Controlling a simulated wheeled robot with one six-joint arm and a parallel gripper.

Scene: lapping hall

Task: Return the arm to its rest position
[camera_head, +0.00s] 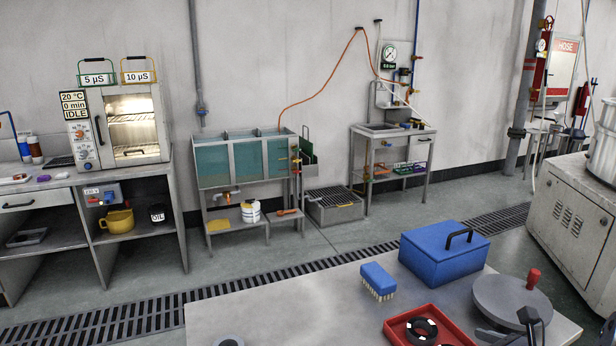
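A dark grey part (508,335) juts in at the bottom edge, lower right, in front of a round grey plate with a red knob. It is cut off by the frame. It may be the end of my arm, but I cannot make out fingertips or a gap between them. No held object can be made out. The rest of my arm is not seen.
The near table (260,310) bears a blue lidded box (440,255), a blue brush (378,281), a red tray (395,330) with black rings, and the round plate (500,297). A grey cabinet (570,215) stands at right. Open floor and a drain grate (300,268) lie beyond.

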